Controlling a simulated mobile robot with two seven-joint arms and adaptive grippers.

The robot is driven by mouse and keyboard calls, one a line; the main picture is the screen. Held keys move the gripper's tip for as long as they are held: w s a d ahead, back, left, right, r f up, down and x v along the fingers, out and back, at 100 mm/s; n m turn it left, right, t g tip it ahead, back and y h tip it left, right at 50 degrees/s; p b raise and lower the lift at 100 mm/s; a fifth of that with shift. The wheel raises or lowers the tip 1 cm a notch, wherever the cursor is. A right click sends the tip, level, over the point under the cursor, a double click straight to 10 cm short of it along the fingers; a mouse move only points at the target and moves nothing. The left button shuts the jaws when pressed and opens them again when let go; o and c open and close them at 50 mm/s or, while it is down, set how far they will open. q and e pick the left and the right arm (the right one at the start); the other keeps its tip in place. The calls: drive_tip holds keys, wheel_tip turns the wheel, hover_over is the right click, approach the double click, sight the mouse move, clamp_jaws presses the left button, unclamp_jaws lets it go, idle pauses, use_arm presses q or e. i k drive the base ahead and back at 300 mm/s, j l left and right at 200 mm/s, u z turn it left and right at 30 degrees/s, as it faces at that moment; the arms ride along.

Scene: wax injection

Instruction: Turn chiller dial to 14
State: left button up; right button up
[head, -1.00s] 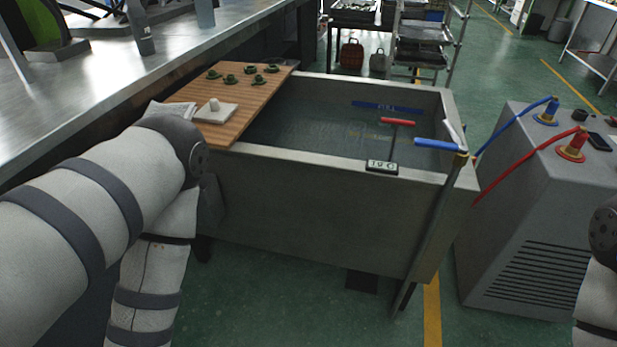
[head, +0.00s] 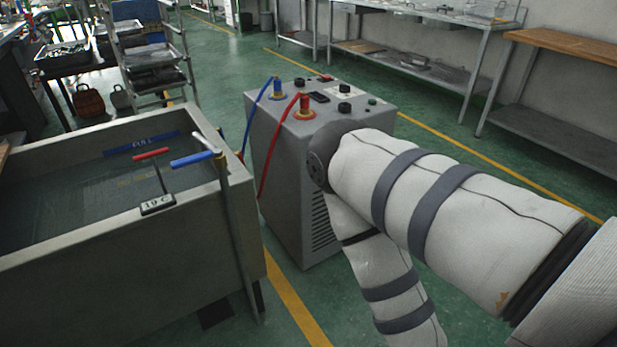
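The chiller (head: 285,170) is a grey box right of the tank, with vents low on its side. Its top carries black knobs; one knob (head: 344,107) stands near the front right and another (head: 298,82) near the back. I cannot tell which is the dial, and no dial marking is readable. A dark display (head: 320,97) lies between them. My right arm covers part of the chiller's front and right side. Neither gripper is in view.
Red (head: 266,170) and blue (head: 250,115) hoses run from the chiller toward the tank. Green floor (head: 420,120) is free behind the chiller, before metal benches (head: 400,75).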

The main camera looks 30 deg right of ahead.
sight(343, 87)
drive_tip(key=z, duration=1.3)
